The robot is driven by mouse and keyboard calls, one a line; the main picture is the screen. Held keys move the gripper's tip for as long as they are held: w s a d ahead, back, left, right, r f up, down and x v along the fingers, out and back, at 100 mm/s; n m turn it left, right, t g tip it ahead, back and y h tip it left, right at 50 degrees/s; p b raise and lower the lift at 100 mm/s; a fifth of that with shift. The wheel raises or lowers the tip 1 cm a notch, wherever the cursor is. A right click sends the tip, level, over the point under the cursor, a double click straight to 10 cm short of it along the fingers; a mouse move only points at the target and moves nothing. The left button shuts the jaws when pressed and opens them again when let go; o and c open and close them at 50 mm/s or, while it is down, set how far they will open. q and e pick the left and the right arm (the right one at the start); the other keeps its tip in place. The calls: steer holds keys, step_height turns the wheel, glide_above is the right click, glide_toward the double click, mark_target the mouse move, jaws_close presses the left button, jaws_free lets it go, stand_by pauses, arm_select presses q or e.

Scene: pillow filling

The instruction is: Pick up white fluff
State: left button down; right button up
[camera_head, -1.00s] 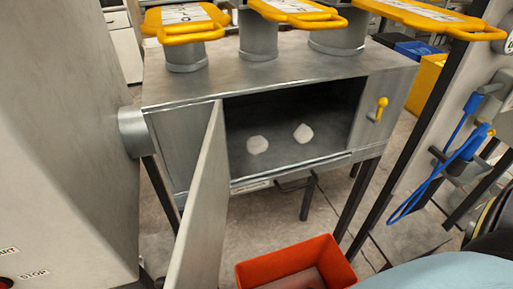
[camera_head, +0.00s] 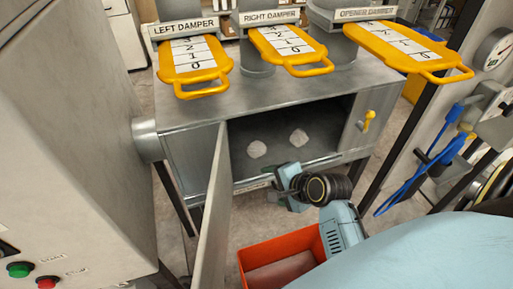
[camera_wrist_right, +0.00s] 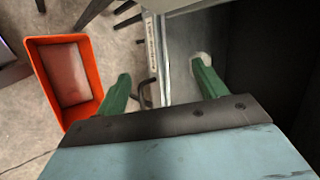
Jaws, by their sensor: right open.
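Two white fluff pieces lie on the floor of the open metal cabinet in the head view: a left piece (camera_head: 257,149) and a right piece (camera_head: 299,137). My right gripper (camera_head: 284,187) is in front of the cabinet opening, near its lower front edge. My left gripper is not in view.
The cabinet door (camera_head: 213,215) stands open on the left. An orange bin (camera_head: 262,262) sits on the floor below; it also shows in the right wrist view (camera_wrist_right: 37,62). Yellow damper handles (camera_head: 195,65) stick out above the cabinet. Blue-handled parts (camera_head: 412,185) are on the right.

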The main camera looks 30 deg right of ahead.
mark_target(260, 150)
steer(key=w+d+f+m+t+h, duration=0.1)
steer(key=w+d+m, duration=0.1)
steer(key=w+m, duration=0.2)
steer(key=w+d+f+m+t, duration=0.1)
steer(key=w+d+m, duration=0.1)
steer(key=w+m, duration=0.3)
steer(key=w+d+f+m+t+h, duration=0.1)
steer(key=w+m, duration=0.3)
steer(key=m, duration=0.5)
steer(key=shift+w+d+m+t+h, duration=0.35)
steer(key=shift+d+t, duration=0.25)
steer(key=shift+d, duration=0.2)
steer(key=shift+w+a+f, duration=0.1)
steer(key=shift+w+f, duration=0.35)
steer(key=shift+w, duration=0.25)
steer(key=shift+w+a+f+b, duration=0.15)
steer(key=shift+w+f+b, duration=0.65)
steer(key=shift+w+b, duration=0.25)
steer(key=shift+w+f+b, duration=0.15)
steer(key=shift+w+b, duration=0.4)
steer(key=shift+w, duration=0.15)
steer(key=shift+c, duration=0.3)
steer(key=c, duration=1)
